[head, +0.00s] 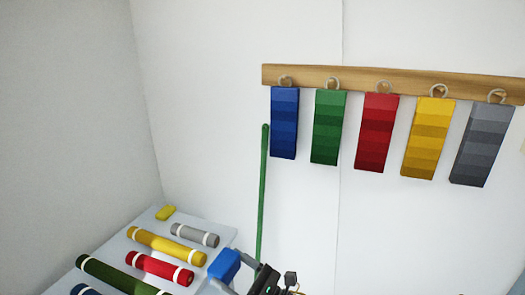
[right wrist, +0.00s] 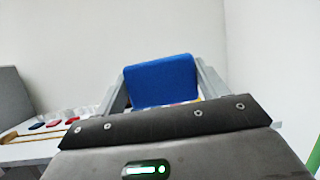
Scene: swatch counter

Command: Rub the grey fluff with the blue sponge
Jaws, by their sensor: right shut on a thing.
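The blue sponge (head: 224,265) is a block held by my right gripper (head: 236,268) at the bottom of the head view, in front of the counter's right edge. In the right wrist view the sponge (right wrist: 162,82) sits between the two grey fingers of my right gripper (right wrist: 163,84), which is shut on it. I cannot make out any grey fluff in either view. My left gripper is not in view.
A pale counter (head: 222,219) bears several fabric rolls, including a grey roll (head: 195,235) and a red roll (head: 159,268), and a small yellow block (head: 165,212). A green pole (head: 262,190) stands by the wall. Coloured swatch strips hang from a wooden rail (head: 390,80).

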